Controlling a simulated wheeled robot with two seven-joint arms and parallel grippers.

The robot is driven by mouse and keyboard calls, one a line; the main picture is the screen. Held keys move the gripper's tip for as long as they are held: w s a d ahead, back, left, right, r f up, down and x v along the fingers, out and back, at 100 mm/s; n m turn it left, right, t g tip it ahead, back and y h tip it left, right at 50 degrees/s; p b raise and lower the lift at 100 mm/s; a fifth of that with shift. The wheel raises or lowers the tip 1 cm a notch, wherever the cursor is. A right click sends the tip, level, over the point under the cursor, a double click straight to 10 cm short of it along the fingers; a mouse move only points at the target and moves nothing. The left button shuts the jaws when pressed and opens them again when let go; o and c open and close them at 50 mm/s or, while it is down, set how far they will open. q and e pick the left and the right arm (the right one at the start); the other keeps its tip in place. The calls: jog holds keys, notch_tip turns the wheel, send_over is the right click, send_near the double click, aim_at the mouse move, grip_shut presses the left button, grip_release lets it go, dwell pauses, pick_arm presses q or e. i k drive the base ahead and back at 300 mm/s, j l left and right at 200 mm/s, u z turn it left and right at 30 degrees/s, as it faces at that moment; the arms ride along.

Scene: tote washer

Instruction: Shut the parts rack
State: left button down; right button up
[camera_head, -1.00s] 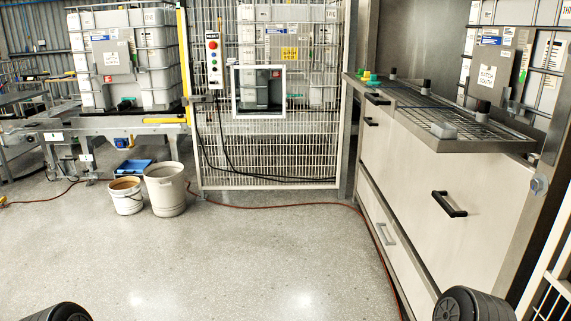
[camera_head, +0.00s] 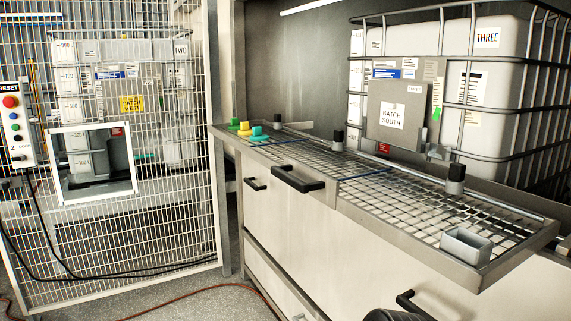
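The parts rack (camera_head: 400,190) is a long wire-mesh tray with a metal rim on top of a cream-fronted cabinet (camera_head: 310,235). Its near right end sticks out past the cabinet front. A black bar handle (camera_head: 298,179) sits at its front edge, left of the middle. Yellow, green and teal parts (camera_head: 245,130) lie at its far left end, and a small grey open box (camera_head: 466,246) stands near its right end. Neither gripper is in view. Only a dark rounded piece of mine shows at the bottom edge.
A smaller black handle (camera_head: 255,184) and a lower black handle (camera_head: 413,304) stick out from the cabinet front. A caged white tank (camera_head: 490,90) stands behind the rack. A mesh fence (camera_head: 110,215) with a control box (camera_head: 14,118) is at left. A red hose (camera_head: 210,290) crosses the floor.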

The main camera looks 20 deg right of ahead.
aim_at(463, 256)
jog(key=i+j+z, duration=0.25)
jog(key=i+z, duration=0.2)
jog(key=i+j+z, duration=0.85)
jog(key=j, duration=0.2)
